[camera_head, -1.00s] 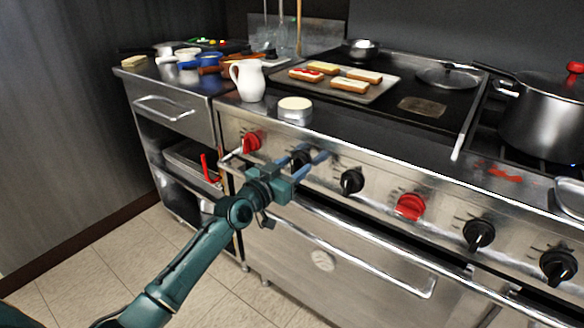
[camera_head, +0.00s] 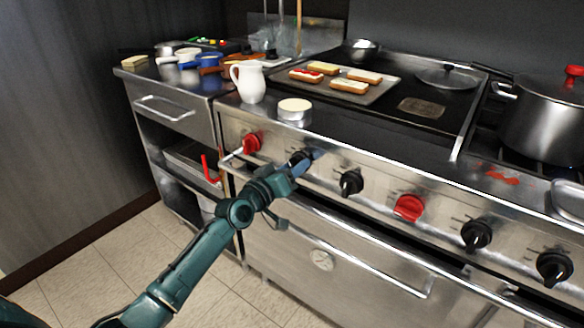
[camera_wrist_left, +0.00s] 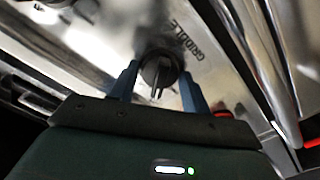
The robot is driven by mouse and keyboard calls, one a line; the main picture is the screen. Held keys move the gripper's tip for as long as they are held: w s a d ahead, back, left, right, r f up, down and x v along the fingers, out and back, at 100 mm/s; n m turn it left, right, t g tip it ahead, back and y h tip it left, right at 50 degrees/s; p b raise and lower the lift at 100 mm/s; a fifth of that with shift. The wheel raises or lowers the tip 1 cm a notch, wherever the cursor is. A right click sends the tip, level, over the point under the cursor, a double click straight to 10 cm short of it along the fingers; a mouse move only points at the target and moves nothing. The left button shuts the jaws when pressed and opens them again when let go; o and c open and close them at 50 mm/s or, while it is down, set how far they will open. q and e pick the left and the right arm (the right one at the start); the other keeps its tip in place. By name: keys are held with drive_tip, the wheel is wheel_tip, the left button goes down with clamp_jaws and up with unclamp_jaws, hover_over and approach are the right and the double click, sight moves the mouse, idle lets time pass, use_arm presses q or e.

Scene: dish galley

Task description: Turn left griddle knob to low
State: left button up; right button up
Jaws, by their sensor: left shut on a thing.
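The left griddle knob (camera_head: 298,157) is black and sits on the steel front panel, right of a red knob. My left gripper (camera_head: 307,160) reaches it from the front and is shut on it, partly hiding it. In the left wrist view the knob (camera_wrist_left: 160,70) lies between the two blue fingers of my gripper (camera_wrist_left: 158,84), its grip bar pointing roughly down the picture. The word GRIDDLE is printed on the panel beside it. The setting marks around the knob are too small or blurred to read. My right gripper is not in view.
Another black knob (camera_head: 351,183) and a red knob (camera_head: 409,208) are to the right. A red knob (camera_head: 252,142) is close on the left. The oven handle (camera_head: 350,258) runs below. A white pitcher (camera_head: 248,82) and a round tin (camera_head: 295,111) stand above the panel.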

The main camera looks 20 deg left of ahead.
use_arm(q)
drive_tip(key=shift+n, duration=0.4)
drive_tip(key=o, duration=1)
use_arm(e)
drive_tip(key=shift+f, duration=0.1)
use_arm(q)
drive_tip(key=shift+p+v, duration=0.85)
drive_tip(key=shift+v, duration=5.75)
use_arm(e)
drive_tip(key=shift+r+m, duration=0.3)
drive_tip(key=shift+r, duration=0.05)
